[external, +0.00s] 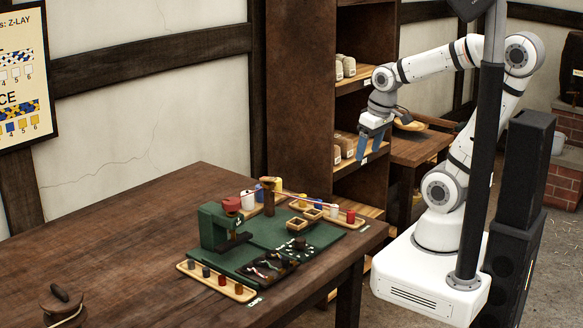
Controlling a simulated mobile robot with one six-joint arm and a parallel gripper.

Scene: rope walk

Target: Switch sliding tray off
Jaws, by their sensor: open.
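My gripper (372,142) hangs in the air with its blue fingers pointing down, in front of the shelf unit. It is open and holds nothing. It is above and to the right of the work table, apart from everything on it. On the table a wooden tray (236,292) with small coloured pegs lies at the front of a green board (290,232). A second wooden tray (343,217) with coloured pieces lies along the back of the board. I cannot tell which is the sliding tray, and no switch for it can be made out.
A green machine (212,228) with a red top stands at the board's left. Small open boxes (300,222) sit on the board. A dark wooden shelf unit (300,90) stands behind. The table's left part (110,235) is mostly clear. A dark lidded pot (64,305) is at the front left.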

